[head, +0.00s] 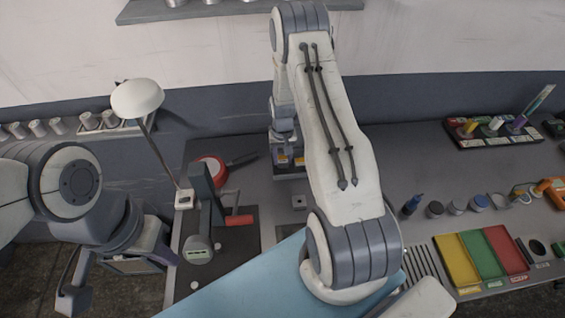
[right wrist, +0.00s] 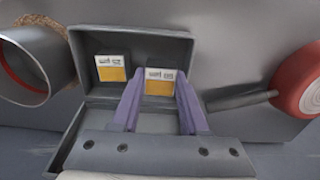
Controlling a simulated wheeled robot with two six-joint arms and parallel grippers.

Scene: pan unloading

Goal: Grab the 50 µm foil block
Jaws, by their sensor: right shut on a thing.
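In the right wrist view an open grey box (right wrist: 140,44) holds two small blocks with white labels and yellow lower halves. My right gripper (right wrist: 162,85) has its purple fingers shut on one foil block (right wrist: 159,76), at the right side of the box. The other foil block (right wrist: 112,68) is to its left, apart from the fingers. The labels look upside down and are too small to read surely. In the head view my right gripper (head: 286,150) is at the box, by the back wall. My left gripper (head: 118,280) is open and empty at the lower left, away from the blocks.
A red round pan (head: 212,168) lies left of the box. A lamp (head: 138,98) and a dark press-like stand with a red handle (head: 238,220) are at the left. Coloured trays (head: 460,262) and small jars (head: 435,209) are at the right. My right arm hides the middle bench.

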